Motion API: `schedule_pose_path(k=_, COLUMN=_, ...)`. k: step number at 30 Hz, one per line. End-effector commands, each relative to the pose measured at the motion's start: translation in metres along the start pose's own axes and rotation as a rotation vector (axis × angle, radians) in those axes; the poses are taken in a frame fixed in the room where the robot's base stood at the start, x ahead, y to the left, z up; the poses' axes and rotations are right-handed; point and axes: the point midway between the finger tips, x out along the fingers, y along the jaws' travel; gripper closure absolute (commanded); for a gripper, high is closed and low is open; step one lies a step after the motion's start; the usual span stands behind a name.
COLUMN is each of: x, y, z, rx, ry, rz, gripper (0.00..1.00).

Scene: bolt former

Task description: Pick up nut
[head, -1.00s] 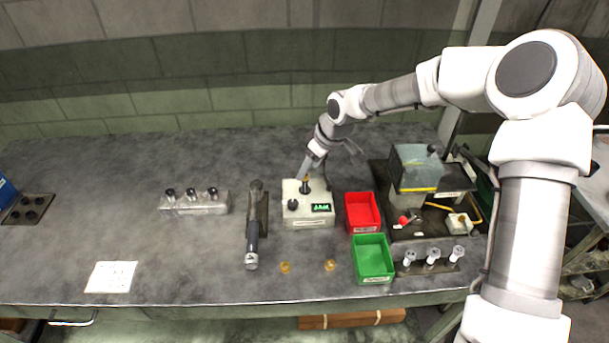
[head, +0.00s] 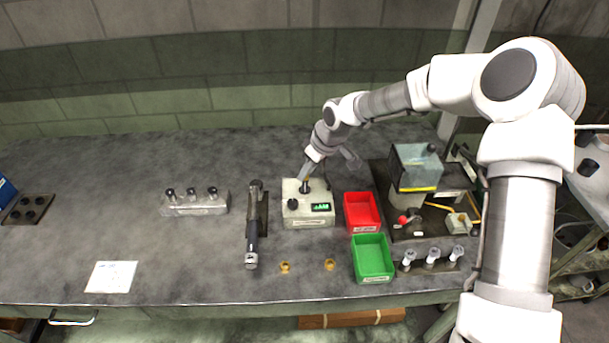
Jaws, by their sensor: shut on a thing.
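My gripper (head: 304,180) is at the white box with the green display (head: 308,211), at its upper part near a dark post with a brass-coloured top. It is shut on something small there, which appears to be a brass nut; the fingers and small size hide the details. Two other brass nuts lie on the table in front of the box: one at the left (head: 285,267) and one at the right (head: 330,264). Both are apart from my gripper.
A red bin (head: 362,226) and a green bin (head: 372,276) stand right of the box. A machine with a clear cover (head: 415,166) is farther right. A dark cylindrical tool (head: 252,225) lies left of the box. A metal block with several posts (head: 195,208) stands farther left.

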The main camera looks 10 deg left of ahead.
Motion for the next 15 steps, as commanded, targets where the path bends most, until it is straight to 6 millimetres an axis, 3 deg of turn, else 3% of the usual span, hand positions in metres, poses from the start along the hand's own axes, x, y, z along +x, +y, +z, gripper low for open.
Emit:
schedule_pose_path(k=8, x=-0.004, y=0.0, z=-0.002, rx=0.0, ry=0.001, rz=0.001, gripper=1.0)
schedule_pose_path(k=15, x=-0.029, y=0.001, z=-0.013, rx=0.0, ry=0.002, rz=0.003, gripper=1.0)
